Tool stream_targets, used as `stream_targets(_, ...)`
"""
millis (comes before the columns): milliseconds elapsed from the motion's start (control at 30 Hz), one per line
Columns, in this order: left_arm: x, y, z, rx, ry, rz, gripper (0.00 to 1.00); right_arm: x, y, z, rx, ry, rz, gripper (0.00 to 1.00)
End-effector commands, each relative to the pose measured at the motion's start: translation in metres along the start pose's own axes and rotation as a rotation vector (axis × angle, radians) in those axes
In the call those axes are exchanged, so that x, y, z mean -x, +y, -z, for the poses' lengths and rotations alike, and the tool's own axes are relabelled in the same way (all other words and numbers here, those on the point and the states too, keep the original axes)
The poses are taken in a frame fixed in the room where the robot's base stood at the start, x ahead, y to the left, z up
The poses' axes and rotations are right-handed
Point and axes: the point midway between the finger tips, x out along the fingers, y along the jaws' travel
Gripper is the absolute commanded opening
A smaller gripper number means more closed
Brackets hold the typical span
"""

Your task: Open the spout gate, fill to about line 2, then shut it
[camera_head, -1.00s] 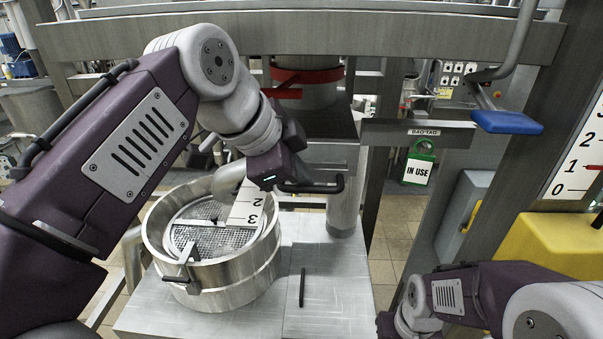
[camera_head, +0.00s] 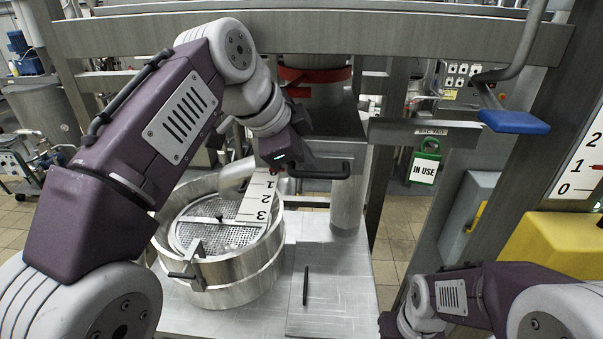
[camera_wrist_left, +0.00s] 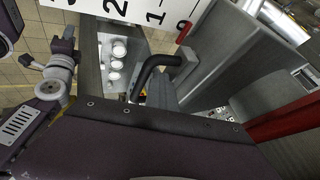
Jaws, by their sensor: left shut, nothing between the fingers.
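My left gripper (camera_head: 300,162) is shut with nothing in it, at the black bent handle (camera_head: 322,174) in front of the grey spout housing. Its fingertips are hard to make out, and I cannot tell whether they touch the handle. In the left wrist view the handle (camera_wrist_left: 152,72) stands on a grey block. A round steel vessel (camera_head: 235,280) with a mesh sits below. A white scale (camera_head: 257,200) numbered 1, 2, 3 leans into it. No fill shows above the mesh. The wrist view shows the scale (camera_wrist_left: 130,12) with a red marker (camera_wrist_left: 185,30).
A steel table (camera_head: 340,300) carries the vessel and a thin black rod (camera_head: 306,285). A pillar (camera_head: 347,205) stands right of the vessel. A green IN USE tag (camera_head: 424,168), a blue paddle (camera_head: 514,121) and a yellow box (camera_head: 560,245) are at the right. My right arm (camera_head: 470,290) is low at right.

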Motion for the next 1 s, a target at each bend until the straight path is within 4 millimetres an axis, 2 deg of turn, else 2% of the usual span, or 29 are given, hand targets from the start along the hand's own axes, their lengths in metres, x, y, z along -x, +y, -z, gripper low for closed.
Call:
stream_targets(167, 0.013, -0.001, -0.001, 0.001, -0.001, 0.005, 0.0, -0.002, 0.0, 0.0, 0.0, 0.0, 0.0, 0.33)
stream_targets(367, 0.056, 0.002, 0.0, 0.0, 0.001, 0.009, 0.0, -0.001, 0.0, 0.0, 0.0, 0.0, 0.0, 0.33)
stream_targets(433, 0.061, 0.015, -0.014, 0.003, -0.001, 0.01, 0.0, -0.015, 0.0, -0.001, 0.0, 0.0, 0.0, 0.33)
stream_targets(700, 0.103, 0.053, -0.052, 0.005, -0.003, 0.01, 0.0, -0.037, 0.001, -0.004, 0.0, 0.0, 0.0, 0.33)
stream_targets(800, 0.115, 0.062, -0.061, 0.006, -0.002, 0.008, 0.0, -0.04, 0.001, -0.004, 0.0, 0.0, 0.0, 0.33)
stream_targets(1000, 0.125, 0.071, -0.068, 0.0, -0.001, 0.005, 0.0, -0.042, 0.001, -0.004, 0.0, 0.0, 0.0, 0.33)
